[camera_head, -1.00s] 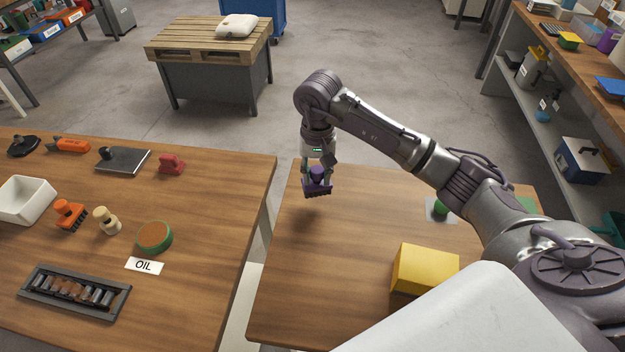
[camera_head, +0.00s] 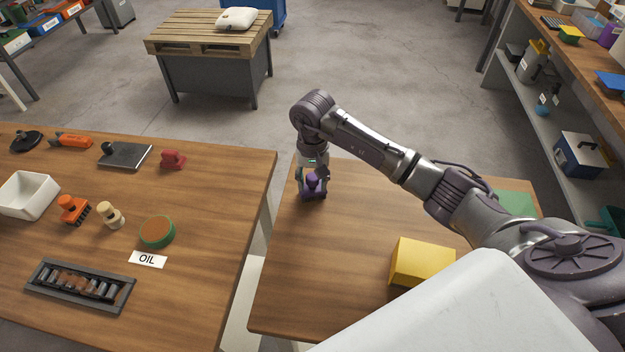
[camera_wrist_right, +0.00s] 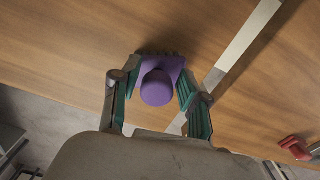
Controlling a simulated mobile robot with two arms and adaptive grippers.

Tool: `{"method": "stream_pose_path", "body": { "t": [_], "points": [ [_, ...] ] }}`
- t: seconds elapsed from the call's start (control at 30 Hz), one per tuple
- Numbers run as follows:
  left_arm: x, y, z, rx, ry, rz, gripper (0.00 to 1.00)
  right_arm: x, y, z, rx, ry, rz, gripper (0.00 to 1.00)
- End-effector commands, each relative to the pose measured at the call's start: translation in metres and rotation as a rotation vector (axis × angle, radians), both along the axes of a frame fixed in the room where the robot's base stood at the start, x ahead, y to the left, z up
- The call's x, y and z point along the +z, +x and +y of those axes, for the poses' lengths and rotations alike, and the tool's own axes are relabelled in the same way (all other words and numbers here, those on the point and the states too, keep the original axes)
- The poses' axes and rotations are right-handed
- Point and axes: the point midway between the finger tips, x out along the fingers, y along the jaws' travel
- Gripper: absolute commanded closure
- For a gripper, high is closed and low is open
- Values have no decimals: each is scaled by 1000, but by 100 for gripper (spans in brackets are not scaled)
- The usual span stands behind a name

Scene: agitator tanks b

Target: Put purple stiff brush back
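The purple stiff brush (camera_head: 313,186) is at the far left part of the right wooden table (camera_head: 300,270). My right gripper (camera_head: 313,178) is over it, pointing down. In the right wrist view, the brush (camera_wrist_right: 158,86) shows its round knob and flat base between the two fingers of the gripper (camera_wrist_right: 160,75). Both fingertips appear to touch the sides of the base, so the gripper looks shut on it. The brush is very low, at or just above the table top; I cannot tell if it touches. My left gripper is not in view.
A yellow block (camera_head: 422,262) sits nearer on the same table. A gap separates it from the left table (camera_head: 190,300), which holds an orange brush (camera_head: 72,209), a beige brush (camera_head: 110,215), a red brush (camera_head: 173,160) and a green-rimmed round dish (camera_head: 157,232). Bare wood lies around the purple brush.

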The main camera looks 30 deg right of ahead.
Motion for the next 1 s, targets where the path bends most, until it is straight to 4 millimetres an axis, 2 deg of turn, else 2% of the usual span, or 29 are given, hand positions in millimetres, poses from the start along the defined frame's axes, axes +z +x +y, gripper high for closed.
{"method": "stream_pose_path", "body": {
  "t": [0.4, 0.47, 0.57, 0.83, 1.0],
  "points": [
    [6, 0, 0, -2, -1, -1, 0, 5, 0, 0, 0, 1, 0, 42],
    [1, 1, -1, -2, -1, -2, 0, 9, 1, 0, 0, 0, -2, 42],
    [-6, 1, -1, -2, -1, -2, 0, 24, 1, -1, 1, -3, -5, 42],
    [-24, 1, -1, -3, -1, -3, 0, 83, 1, -1, 1, -1, -6, 42],
    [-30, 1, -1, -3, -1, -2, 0, 110, 1, 0, 1, 0, -2, 42]
  ]
}}
